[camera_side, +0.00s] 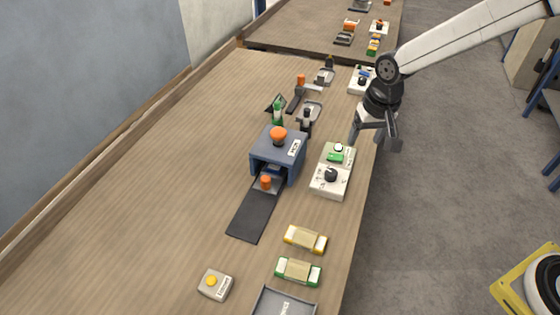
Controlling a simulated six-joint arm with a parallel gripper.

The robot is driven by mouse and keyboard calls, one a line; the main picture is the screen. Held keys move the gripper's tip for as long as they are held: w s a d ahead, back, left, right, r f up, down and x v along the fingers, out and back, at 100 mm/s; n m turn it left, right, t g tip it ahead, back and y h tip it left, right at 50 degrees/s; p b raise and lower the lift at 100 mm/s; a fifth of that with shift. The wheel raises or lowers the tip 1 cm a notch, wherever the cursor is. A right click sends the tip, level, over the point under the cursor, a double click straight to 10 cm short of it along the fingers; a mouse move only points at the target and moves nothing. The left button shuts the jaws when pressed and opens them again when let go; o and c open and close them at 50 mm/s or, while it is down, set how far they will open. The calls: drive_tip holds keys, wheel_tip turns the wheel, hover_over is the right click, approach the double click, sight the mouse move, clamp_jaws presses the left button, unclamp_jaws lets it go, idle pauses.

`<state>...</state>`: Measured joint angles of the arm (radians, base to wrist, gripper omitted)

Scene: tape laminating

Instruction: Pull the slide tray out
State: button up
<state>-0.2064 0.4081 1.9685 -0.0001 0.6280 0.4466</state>
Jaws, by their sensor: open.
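A blue press-like housing (262,147) with an orange knob (279,133) on top stands on the wooden bench. The slide tray (268,186), a grey plate with an orange knob (265,182), sits at the housing's front opening, its back part hidden under the housing. A dark flat track (252,217) runs from there toward the lower left. My gripper (378,140) is open and empty. In the picture it is to the right of the housing and apart from the tray, near the bench's right edge.
A white control box (332,181) with a black dial stands between the housing and my gripper. Yellow (305,239) and green (298,270) pieces, a button box (214,284) and a grey bin (283,304) are in front. The bench's left side is clear.

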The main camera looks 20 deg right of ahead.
drive_tip(key=w+a+f+m, duration=0.2)
drive_tip(key=w+a, duration=0.5)
drive_tip(key=a, duration=0.3)
drive_tip(key=m+g, duration=0.2)
hover_over(265, 178)
wheel_tip(265, 178, down, 4)
drive_tip(key=shift+r, duration=0.1)
drive_tip(key=shift+d+f, duration=0.1)
drive_tip(key=shift+f, duration=3.75)
clamp_jaws()
